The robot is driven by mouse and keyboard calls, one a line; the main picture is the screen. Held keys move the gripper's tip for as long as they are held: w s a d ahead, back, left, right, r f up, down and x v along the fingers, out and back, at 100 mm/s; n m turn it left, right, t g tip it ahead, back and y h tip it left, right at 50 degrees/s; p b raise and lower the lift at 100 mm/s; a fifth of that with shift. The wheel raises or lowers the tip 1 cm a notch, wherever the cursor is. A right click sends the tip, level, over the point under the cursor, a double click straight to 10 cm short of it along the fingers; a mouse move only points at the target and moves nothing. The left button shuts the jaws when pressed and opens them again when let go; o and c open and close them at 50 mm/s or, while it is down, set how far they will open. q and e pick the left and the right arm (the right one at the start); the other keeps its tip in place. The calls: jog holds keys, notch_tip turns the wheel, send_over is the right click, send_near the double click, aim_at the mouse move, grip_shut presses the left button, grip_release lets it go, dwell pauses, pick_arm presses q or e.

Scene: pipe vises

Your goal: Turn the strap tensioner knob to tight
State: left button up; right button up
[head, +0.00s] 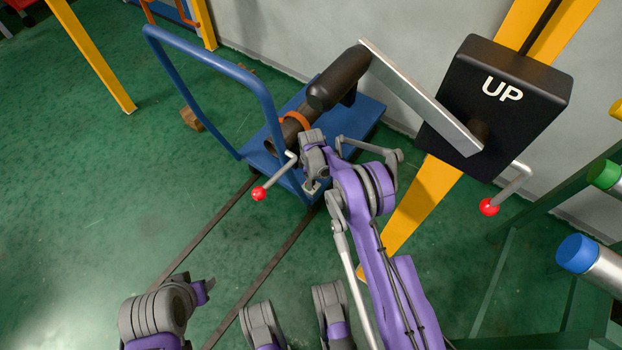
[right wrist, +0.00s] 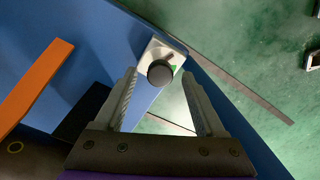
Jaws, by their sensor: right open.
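The orange strap (head: 296,119) goes around the dark pipe (head: 338,78); an orange band (right wrist: 35,85) shows in the wrist view. My left arm is at lower left; its fingers are not clear.
The blue cart (head: 370,112) has a tall handle (head: 205,57) left of my right gripper. A red-tipped lever (head: 259,193) sticks out close by. A black UP box (head: 510,85) and another red-tipped lever (head: 489,207) stand right. Floor at left is mostly clear.

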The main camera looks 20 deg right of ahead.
jog(key=shift+f, duration=0.25)
grip_shut()
jog(key=shift+m, duration=0.3)
